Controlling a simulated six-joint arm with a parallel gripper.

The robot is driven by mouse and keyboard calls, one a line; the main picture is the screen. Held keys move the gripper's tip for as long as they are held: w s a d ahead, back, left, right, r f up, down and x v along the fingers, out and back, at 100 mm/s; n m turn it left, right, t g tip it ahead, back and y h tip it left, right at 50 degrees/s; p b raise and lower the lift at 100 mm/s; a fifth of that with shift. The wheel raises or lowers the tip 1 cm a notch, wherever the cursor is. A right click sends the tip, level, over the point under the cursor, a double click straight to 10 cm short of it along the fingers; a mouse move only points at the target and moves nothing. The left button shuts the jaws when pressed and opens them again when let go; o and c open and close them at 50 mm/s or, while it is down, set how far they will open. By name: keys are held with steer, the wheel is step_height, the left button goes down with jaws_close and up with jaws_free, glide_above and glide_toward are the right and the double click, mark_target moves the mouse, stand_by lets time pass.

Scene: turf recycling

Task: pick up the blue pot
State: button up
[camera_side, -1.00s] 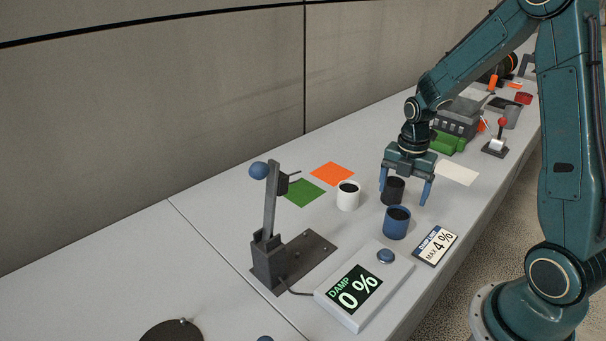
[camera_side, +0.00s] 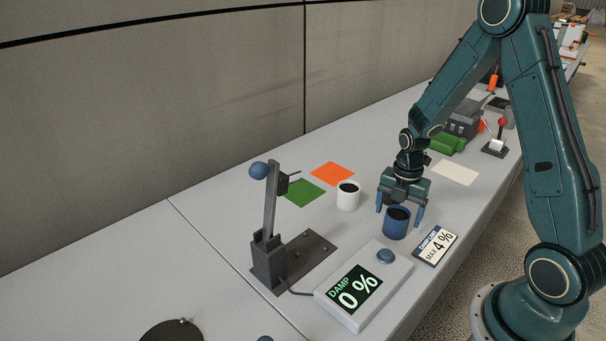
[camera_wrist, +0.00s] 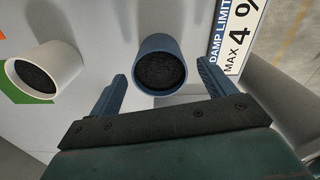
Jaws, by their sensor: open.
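The blue pot (camera_side: 396,225) stands upright on the grey bench, filled with dark material. It also shows in the wrist view (camera_wrist: 160,68), just beyond the fingertips and roughly centred between them. My gripper (camera_side: 399,216) is open and empty, with blue fingers apart. In the side view its fingers come down on either side of the pot's upper part. In the wrist view my gripper (camera_wrist: 160,82) shows a gap between each finger and the pot. Whether a finger touches it in the side view is hard to tell.
A white pot (camera_side: 348,196) stands to the left. The damp meter (camera_side: 365,286) reads 0 %, and a damp limit card (camera_side: 435,245) reads max 4 %. A probe stand (camera_side: 268,262) is at left. Green (camera_side: 303,193), orange (camera_side: 332,174) and white (camera_side: 455,173) squares lie behind.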

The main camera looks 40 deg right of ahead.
mark_target(399, 213)
steer(key=shift+d+f, duration=0.15)
steer(key=shift+f, duration=2)
steer(key=c, duration=1.1)
steer(key=shift+r, duration=0.1)
step_height(399, 213, up, 20)
steer(key=shift+f, duration=0.1)
